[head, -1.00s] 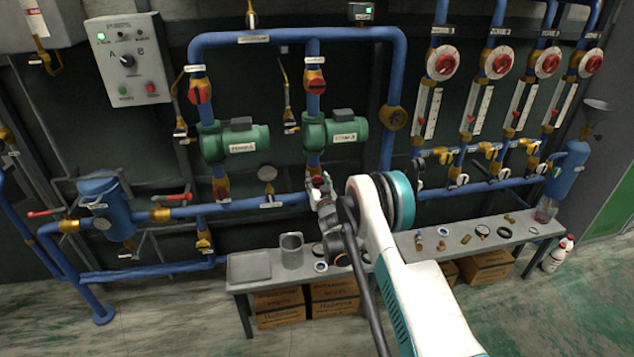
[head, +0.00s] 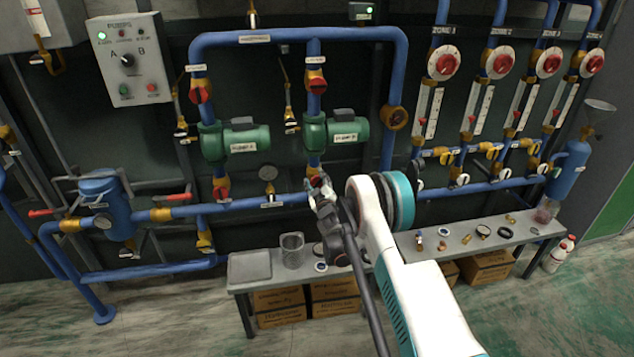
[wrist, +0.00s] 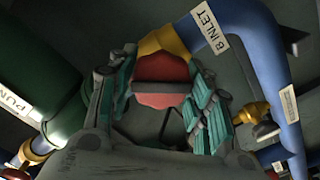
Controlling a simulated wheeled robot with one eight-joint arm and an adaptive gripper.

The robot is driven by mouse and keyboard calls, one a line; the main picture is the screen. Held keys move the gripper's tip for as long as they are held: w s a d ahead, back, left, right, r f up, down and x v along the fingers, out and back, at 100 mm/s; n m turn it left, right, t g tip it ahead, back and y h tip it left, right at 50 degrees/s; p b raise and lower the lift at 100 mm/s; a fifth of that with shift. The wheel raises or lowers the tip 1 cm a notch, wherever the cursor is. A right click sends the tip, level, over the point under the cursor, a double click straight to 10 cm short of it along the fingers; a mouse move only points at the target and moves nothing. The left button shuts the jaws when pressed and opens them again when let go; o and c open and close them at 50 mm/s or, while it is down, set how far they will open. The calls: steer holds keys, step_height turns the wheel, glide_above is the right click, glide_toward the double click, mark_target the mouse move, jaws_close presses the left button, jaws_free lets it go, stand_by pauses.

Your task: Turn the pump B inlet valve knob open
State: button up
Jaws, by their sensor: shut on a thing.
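The pump B inlet valve knob (wrist: 162,82) is red with a dark bar across it, on a brass valve body (wrist: 163,42) in the wrist view. A "B INLET" label (wrist: 209,28) sits on the blue pipe beside it. My gripper (wrist: 160,100) has its teal-padded fingers on both sides of the knob and is shut on it. In the head view my gripper (head: 318,187) is at the pipe below the green pump B (head: 338,131). There the knob is mostly hidden by my gripper.
Pump A (head: 238,143) and its red inlet knob (head: 221,187) are to the left. A bench (head: 262,283) with loose parts stands below my arm. Zone valves and flow tubes are at the right.

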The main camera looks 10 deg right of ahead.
steer(key=n, duration=0.4)
steer(key=shift+a, duration=0.1)
steer(key=shift+f+n, duration=0.15)
steer(key=shift+n, duration=1.65)
steer(key=o, duration=1.1)
steer(key=shift+s, duration=0.1)
steer(key=s, duration=0.7)
steer(key=shift+s, duration=0.15)
